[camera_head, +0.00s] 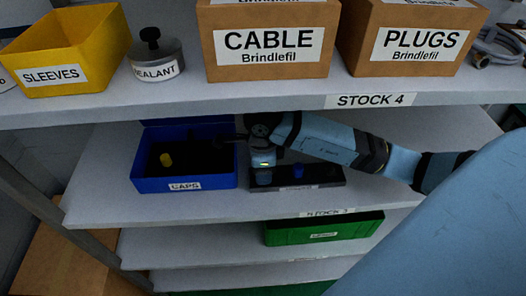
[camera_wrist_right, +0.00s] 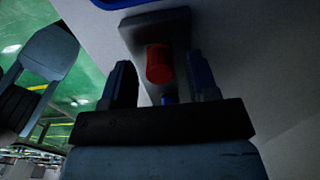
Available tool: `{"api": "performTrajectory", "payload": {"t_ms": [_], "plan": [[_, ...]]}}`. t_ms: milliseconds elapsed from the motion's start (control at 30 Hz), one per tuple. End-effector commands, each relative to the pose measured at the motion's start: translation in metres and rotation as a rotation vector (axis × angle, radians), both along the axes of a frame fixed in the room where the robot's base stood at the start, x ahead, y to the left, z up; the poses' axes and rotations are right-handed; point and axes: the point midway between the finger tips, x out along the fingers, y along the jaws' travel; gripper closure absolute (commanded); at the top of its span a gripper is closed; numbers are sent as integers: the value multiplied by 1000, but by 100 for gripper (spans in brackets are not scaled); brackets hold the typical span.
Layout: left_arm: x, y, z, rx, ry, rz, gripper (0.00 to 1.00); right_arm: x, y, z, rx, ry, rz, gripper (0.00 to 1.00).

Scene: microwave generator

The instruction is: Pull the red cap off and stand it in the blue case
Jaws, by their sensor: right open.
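The blue case (camera_head: 211,182), labelled CAPS, stands on the middle shelf and holds a yellow cap (camera_head: 166,160). A dark rack (camera_head: 325,184) stands just right of it, with a blue cap (camera_head: 298,171) on it. My right gripper (camera_head: 264,173) is over the rack's left end and hides the red cap in the head view. In the right wrist view, the red cap (camera_wrist_right: 159,64) stands on the rack (camera_wrist_right: 152,26). It shows between the spread fingers of my right gripper (camera_wrist_right: 160,82), with gaps on both sides. My left gripper is not in view.
The upper shelf (camera_head: 215,95) passes close above my right arm. It bears a yellow bin (camera_head: 75,45), a sealant tin (camera_head: 155,62) and two cardboard boxes (camera_head: 270,45). A green bin (camera_head: 325,230) is on the shelf below. The middle shelf is clear in front of the case.

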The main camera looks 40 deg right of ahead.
Motion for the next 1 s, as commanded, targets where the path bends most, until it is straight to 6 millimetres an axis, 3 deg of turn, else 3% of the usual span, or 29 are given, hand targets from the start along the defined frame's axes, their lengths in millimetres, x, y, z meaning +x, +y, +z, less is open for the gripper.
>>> {"api": "performTrajectory", "payload": {"t_ms": [733,967,1000], "plan": [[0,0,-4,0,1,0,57,0,0,0,1,-1,-1,46],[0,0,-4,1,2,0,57,0,0,0,1,-1,-1,99],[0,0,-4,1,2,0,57,0,0,0,1,-1,-1,100]]}}
